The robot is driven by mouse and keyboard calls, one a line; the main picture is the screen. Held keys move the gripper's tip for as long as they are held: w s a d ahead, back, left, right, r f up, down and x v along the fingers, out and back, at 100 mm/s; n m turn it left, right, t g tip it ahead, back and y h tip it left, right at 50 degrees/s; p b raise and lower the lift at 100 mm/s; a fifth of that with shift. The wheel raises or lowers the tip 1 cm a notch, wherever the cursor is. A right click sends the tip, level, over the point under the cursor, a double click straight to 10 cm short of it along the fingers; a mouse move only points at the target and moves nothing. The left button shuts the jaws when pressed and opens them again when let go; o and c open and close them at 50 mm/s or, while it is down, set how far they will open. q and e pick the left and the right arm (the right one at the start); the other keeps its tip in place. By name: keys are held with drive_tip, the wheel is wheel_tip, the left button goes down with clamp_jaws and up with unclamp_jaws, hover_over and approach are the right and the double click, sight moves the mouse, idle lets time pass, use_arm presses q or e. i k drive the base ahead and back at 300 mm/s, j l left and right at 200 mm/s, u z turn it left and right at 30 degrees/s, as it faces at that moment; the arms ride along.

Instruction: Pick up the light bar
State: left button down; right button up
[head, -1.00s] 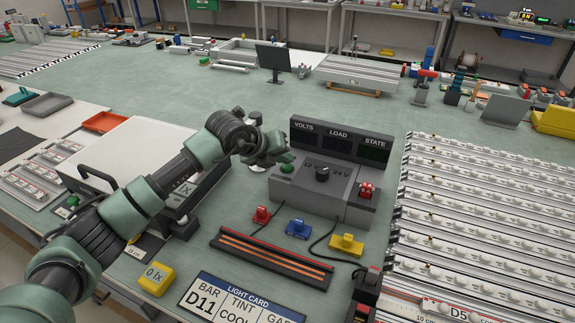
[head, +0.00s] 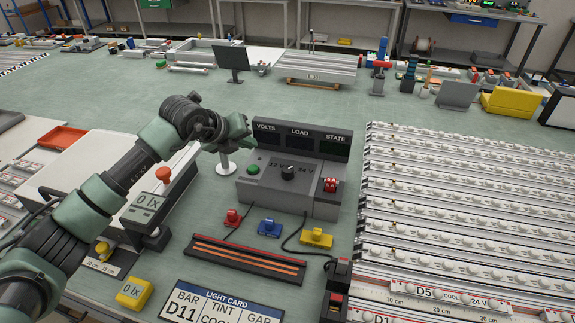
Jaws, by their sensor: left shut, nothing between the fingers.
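Several long white light bars with rows of round lenses lie side by side on the rack (head: 368,200) at the right. One near the front is marked D5 (head: 425,292) and "COOL 24 V". Below it, a label beginning "D1" is cut off by the bottom edge. The light card (head: 222,306) at the bottom reads "BAR D11", with its tint line partly cut off. My left gripper (head: 242,131) is shut and empty, above the table by the left end of the grey power box, well away from the bars. My right gripper is not in view.
The grey power box (head: 262,194) has a knob and display panel. Red (head: 232,218), blue (head: 269,228) and yellow (head: 316,237) clips sit before it, near a dark striped strip (head: 246,260). A white-topped box (head: 85,165) stands left.

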sight(408, 290)
drive_tip(key=z, duration=1.25)
